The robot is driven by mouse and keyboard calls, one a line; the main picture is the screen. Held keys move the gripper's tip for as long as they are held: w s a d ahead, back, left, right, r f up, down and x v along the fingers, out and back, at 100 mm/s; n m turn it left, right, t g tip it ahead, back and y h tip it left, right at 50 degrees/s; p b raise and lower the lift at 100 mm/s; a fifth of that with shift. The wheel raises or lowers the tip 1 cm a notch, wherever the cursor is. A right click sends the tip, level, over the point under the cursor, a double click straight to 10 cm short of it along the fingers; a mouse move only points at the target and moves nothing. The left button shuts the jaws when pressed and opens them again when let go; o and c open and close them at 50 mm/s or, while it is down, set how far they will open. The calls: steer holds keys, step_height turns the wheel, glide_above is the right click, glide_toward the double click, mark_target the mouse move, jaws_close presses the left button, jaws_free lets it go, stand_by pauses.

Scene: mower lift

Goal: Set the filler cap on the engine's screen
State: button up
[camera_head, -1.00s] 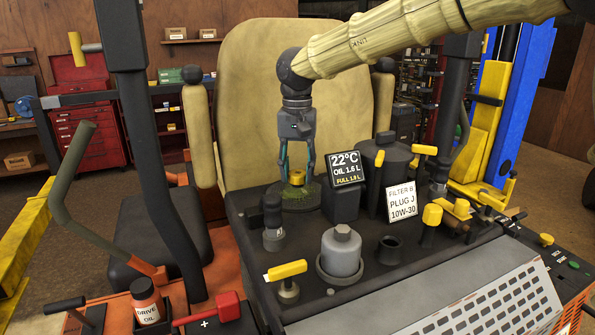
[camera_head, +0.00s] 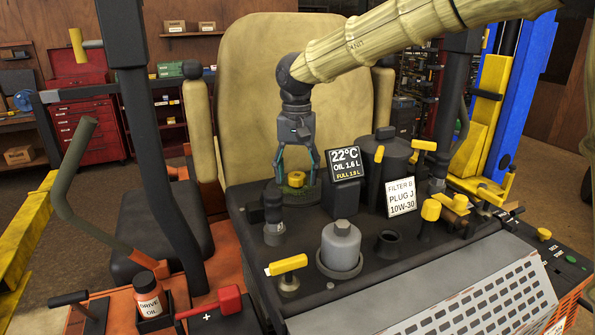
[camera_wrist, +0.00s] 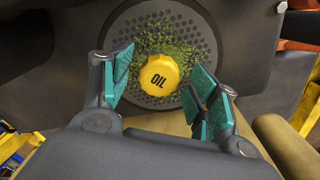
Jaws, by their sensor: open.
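The yellow filler cap (camera_head: 297,179), marked OIL, rests on the engine's round dark screen (camera_head: 306,193). In the wrist view the cap (camera_wrist: 159,75) sits near the middle of the perforated screen (camera_wrist: 208,30), which has bits of green debris around the cap. My gripper (camera_head: 297,178) points down just above the screen. In the wrist view its teal finger pads (camera_wrist: 160,88) stand apart on either side of the cap, with a gap on both sides.
The small display (camera_head: 345,164) reading 22°C, OIL 1.6 L stands close to the right of the screen. A dark knobbed part (camera_head: 273,215) stands in front. The seat back (camera_head: 262,90) rises behind my gripper. A white sign (camera_head: 401,197) and an open black filler neck (camera_head: 388,244) lie further right.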

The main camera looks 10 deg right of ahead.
mark_target(297, 175)
steer(key=shift+r, duration=0.2)
step_height(297, 175, up, 12)
steer(key=b, duration=0.3)
stand_by(0.3)
steer(key=shift+b, duration=0.3)
